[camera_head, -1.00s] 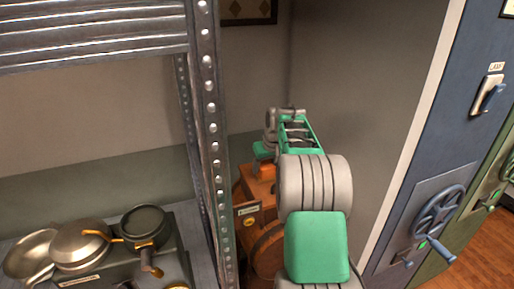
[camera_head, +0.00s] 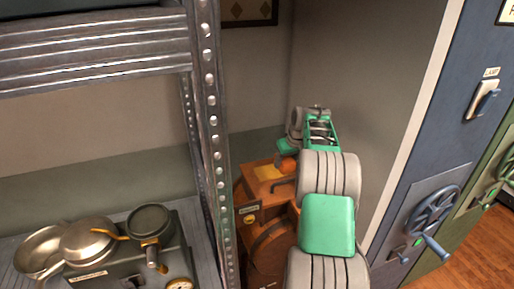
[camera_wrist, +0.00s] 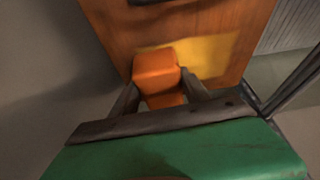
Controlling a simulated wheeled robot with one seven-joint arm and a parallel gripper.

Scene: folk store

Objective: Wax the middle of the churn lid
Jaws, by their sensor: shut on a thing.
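The churn's wooden lid (camera_head: 258,188) is an orange-brown flat top in the corner behind the shelf post. It also fills the upper part of the wrist view (camera_wrist: 110,30). A yellow patch (camera_head: 268,173) lies on its middle and shows in the wrist view (camera_wrist: 212,55) to the right of the orange block. My gripper (camera_wrist: 160,92) is shut on the orange block (camera_wrist: 156,68), which is at or just above the lid, overlapping the patch's left edge. I cannot tell whether it touches. In the head view, my gripper (camera_head: 288,156) is over the lid's far part.
A metal shelf post (camera_head: 212,140) stands left of the churn. Pans (camera_head: 85,240) and a dark scale-like device (camera_head: 150,225) sit on the lower shelf. A grey wall is behind and right. A blue cabinet (camera_head: 430,170) with a handwheel (camera_head: 436,210) stands at right.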

